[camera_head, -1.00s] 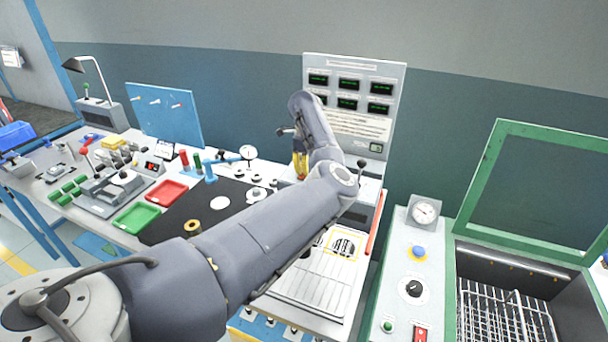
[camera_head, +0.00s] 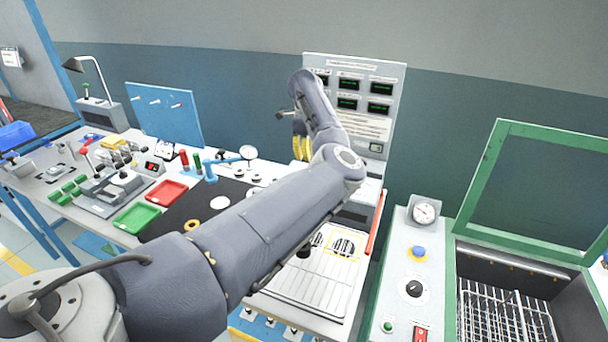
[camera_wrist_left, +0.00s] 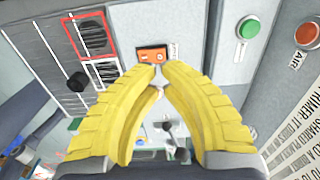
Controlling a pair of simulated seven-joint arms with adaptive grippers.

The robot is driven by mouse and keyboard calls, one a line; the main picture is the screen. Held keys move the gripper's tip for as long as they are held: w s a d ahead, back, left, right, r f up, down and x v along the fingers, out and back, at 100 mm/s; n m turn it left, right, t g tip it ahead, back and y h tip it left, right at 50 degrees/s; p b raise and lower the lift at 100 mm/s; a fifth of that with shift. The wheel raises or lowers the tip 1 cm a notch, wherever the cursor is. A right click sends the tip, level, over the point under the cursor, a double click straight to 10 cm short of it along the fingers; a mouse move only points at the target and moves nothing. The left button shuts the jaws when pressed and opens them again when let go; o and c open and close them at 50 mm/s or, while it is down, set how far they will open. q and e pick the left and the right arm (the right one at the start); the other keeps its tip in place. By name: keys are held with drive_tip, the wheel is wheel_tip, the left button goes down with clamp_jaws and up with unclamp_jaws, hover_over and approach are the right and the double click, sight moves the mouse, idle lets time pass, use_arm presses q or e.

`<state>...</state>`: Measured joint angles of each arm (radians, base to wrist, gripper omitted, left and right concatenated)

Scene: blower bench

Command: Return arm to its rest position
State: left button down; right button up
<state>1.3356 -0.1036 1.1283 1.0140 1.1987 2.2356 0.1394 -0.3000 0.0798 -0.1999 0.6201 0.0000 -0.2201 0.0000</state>
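My left arm reaches across the bench in the head view. Its gripper (camera_head: 301,147), with yellow fingers, hangs in front of the display panel, partly hidden by my arm's end. In the left wrist view the ribbed yellow fingers (camera_wrist_left: 159,76) curve in to each other and their tips come together, with nothing seen held. Behind them are an orange switch (camera_wrist_left: 152,54) on a grey face, a green button (camera_wrist_left: 248,27) and a red button (camera_wrist_left: 307,34). My right gripper is not in view.
The display panel (camera_head: 352,96) stands behind the gripper. A green tray (camera_head: 136,218) and red tray (camera_head: 166,192) lie left of my arm. A dark knob (camera_head: 305,250) shows just below the forearm. A green-framed bin (camera_head: 449,280) stands at right.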

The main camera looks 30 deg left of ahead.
use_arm(q)
drive_tip(key=shift+r, duration=0.4)
